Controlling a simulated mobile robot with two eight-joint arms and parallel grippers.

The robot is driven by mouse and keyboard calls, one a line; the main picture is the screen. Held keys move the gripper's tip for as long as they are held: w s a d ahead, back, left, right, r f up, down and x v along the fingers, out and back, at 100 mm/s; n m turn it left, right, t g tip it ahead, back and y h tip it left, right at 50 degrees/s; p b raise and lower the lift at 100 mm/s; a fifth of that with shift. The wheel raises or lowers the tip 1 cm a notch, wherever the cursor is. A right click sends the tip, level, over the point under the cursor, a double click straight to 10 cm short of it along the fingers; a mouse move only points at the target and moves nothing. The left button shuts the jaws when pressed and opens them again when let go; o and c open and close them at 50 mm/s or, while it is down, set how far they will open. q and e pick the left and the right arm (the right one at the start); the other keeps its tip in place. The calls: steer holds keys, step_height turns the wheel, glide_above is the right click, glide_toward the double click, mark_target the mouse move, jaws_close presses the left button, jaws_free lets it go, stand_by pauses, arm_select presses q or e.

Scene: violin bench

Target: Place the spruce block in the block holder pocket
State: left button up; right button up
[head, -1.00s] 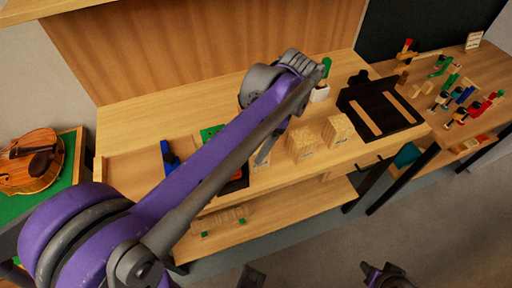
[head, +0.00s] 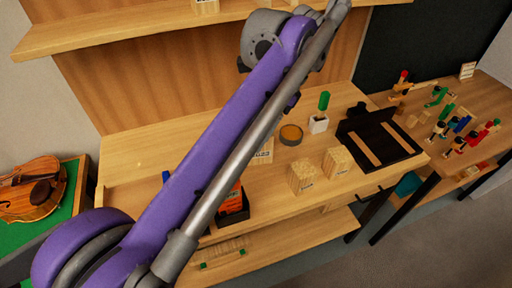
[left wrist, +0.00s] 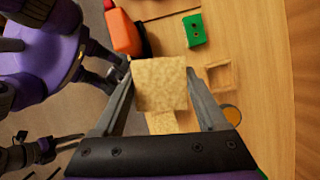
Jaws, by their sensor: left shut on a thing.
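In the left wrist view my left gripper (left wrist: 160,95) is shut on a pale, square-faced wooden block, the spruce block (left wrist: 160,84), held between its two fingers. A wooden square frame with a recess, which looks like the block holder pocket (left wrist: 220,77), lies on the bench to the right of the held block, apart from it. In the head view a labelled wooden piece, probably that holder (head: 265,151), is partly hidden by my left arm. The left fingertips and held block do not show there. A gripper, probably my right (left wrist: 45,150), shows at lower left; its jaws are unclear.
Two pale blocks (head: 302,176) (head: 338,162) stand on the bench near the front. A round amber tin (head: 291,135), a white pot (head: 318,124) and a black tray (head: 377,138) are behind and right. A red-orange item (head: 234,200) and a green block (left wrist: 194,30) are also near.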

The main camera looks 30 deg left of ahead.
arm_select(q)
steer(key=w+a+f+m+t+b, duration=0.3)
steer(key=w+a+m+b, duration=0.1)
steer(key=w+m, duration=0.35)
steer(key=w+a+f+m+t+b, duration=0.3)
steer(key=w+a+m, duration=0.2)
steer(key=w+m, duration=0.25)
steer(key=shift+m, duration=0.4)
steer(key=shift+s+f+b, duration=0.2)
steer(key=shift+f+b, duration=0.75)
steer(key=shift+f, duration=1.55)
steer(key=shift+s+f+b, duration=0.15)
steer(key=shift+f+b, duration=0.75)
steer(key=shift+f, duration=1.55)
steer(key=shift+d, duration=0.1)
steer(key=o, duration=1.4)
steer(key=p+v, duration=0.3)
steer(key=v, duration=0.9)
steer(key=shift+w+r, duration=0.15)
steer(key=shift+w, duration=0.05)
